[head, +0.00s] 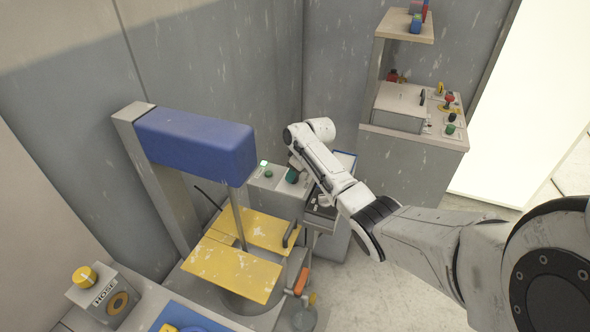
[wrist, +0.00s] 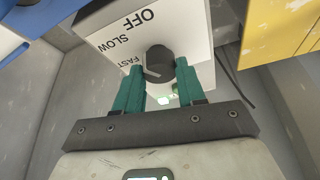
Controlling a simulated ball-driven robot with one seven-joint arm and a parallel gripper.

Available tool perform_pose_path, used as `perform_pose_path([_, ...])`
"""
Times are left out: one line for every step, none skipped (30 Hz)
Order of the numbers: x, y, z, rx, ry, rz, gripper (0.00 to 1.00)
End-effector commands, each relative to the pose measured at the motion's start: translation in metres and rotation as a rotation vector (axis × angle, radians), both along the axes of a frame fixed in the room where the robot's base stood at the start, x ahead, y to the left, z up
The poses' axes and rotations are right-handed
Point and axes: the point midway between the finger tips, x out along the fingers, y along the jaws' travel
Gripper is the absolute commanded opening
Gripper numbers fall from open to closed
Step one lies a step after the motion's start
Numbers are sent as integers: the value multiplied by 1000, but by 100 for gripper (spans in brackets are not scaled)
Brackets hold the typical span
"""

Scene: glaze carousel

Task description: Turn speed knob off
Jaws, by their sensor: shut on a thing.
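The speed knob (wrist: 158,58) is a dark round knob on a pale panel (wrist: 110,32) lettered OFF, SLOW and FAST in the wrist view. A light mark shows at the knob's lower edge; which word it points to is unclear. My gripper (wrist: 159,68) has its two green fingers on either side of the knob, shut on it. In the head view the control box (head: 262,186) stands behind the yellow plates, and my gripper (head: 292,175) is at its right end. The knob is hidden there by my gripper and arm.
A blue-headed machine (head: 195,143) stands left of the control box, with yellow plates (head: 235,273) below it. A box marked HOSE (head: 103,293) is at lower left. A cabinet (head: 410,160) with several small controls stands at back right. Open floor lies at lower right.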

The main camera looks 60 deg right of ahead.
Motion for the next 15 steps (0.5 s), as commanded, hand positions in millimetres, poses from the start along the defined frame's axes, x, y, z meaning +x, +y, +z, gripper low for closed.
perform_pose_path([0,3,2,4,2,-37,9])
perform_pose_path([1,3,2,3,2,-63,9])
perform_pose_path([1,3,2,3,2,-98,9])
perform_pose_path([1,3,2,2,2,-124,9])
perform_pose_path([1,3,2,3,2,-150,9])
perform_pose_path([1,4,1,3,3,-184,9])
perform_pose_path([1,4,1,2,3,-209,9])
perform_pose_path([1,4,1,3,2,-235,9])
perform_pose_path([1,4,1,2,2,-268,9])
perform_pose_path([1,4,1,2,3,-292,9])
perform_pose_path([1,4,1,2,3,-314,9])
perform_pose_path([1,4,0,1,3,-344,9])
perform_pose_path([1,4,0,2,3,-363,9])
perform_pose_path([1,4,0,2,3,-385,9])
perform_pose_path([1,4,0,2,2,-411,9])
